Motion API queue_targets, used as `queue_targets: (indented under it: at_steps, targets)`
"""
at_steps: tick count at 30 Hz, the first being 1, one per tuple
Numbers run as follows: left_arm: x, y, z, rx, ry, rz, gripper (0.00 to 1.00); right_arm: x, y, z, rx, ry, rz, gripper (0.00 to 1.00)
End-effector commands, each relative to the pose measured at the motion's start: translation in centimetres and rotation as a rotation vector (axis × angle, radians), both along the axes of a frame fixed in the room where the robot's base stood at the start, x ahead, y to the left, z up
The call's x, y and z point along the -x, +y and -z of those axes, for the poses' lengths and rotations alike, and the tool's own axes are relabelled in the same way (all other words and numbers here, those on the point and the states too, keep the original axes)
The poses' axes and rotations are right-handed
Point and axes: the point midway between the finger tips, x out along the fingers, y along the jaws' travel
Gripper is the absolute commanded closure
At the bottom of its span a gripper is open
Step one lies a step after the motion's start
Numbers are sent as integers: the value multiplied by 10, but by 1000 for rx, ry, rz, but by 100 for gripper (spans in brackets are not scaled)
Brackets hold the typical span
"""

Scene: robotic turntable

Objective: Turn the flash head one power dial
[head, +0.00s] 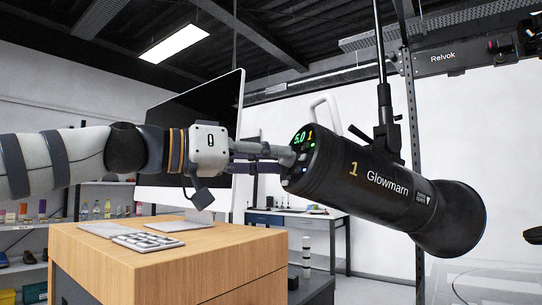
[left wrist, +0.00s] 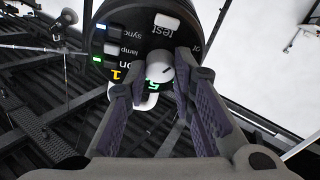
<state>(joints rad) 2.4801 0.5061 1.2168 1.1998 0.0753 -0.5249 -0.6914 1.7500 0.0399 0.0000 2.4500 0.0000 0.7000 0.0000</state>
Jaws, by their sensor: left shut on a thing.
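Flash head one (head: 360,180) is a black cylinder marked "1" and "Glowmarn". It hangs from a vertical pole, its wide end toward the lower right. Its rear panel faces left, with a lit green "5.0" and a yellow "1". In the left wrist view this panel (left wrist: 140,35) shows labels such as test, sync and lamp. A pale round power dial (left wrist: 159,65) stands out from it. My left gripper (head: 284,156) reaches the panel from the left, and its fingers (left wrist: 161,75) are shut on the dial from both sides. Part of the display is hidden. My right gripper is not in view.
A metal upright (head: 413,150) stands behind the flash head. Another dark unit marked "Relvok" (head: 460,56) hangs at upper right.

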Motion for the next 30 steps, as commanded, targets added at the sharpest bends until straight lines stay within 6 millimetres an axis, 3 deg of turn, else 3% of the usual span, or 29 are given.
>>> queue_targets:
  at_steps: [30]
  targets:
    - [5, -4, -4, 281, 730, -266, 100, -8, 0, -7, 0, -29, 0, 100]
